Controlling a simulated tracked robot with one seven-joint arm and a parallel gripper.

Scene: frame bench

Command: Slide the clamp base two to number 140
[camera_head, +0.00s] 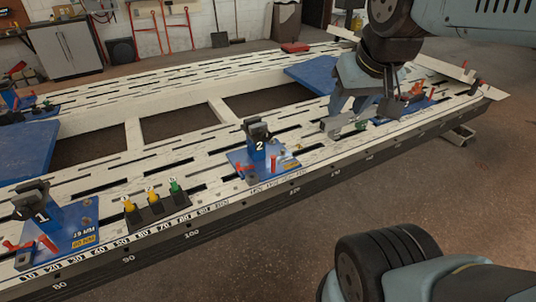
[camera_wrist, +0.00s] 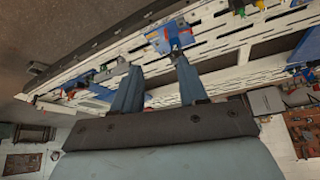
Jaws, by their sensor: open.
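Clamp base two (camera_head: 258,148), a blue base plate and post marked "2" with a dark clamp head and red levers, stands on the white slotted bench near its front edge, a little left of the printed 120. It also shows in the wrist view (camera_wrist: 170,40), beyond my fingertips. My gripper (camera_head: 365,106) is open and empty, above the bench to the right of clamp base two and apart from it. Its two blue-grey fingers show in the wrist view (camera_wrist: 157,66). The scale (camera_head: 295,191) runs along the bench's front edge; I cannot clearly read 140.
Clamp base one (camera_head: 62,232) stands at the left front. A dark holder (camera_head: 155,212) with yellow and green pieces sits between the two bases. A grey block (camera_head: 335,125) and another blue base with red levers (camera_head: 415,106) are to the right.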

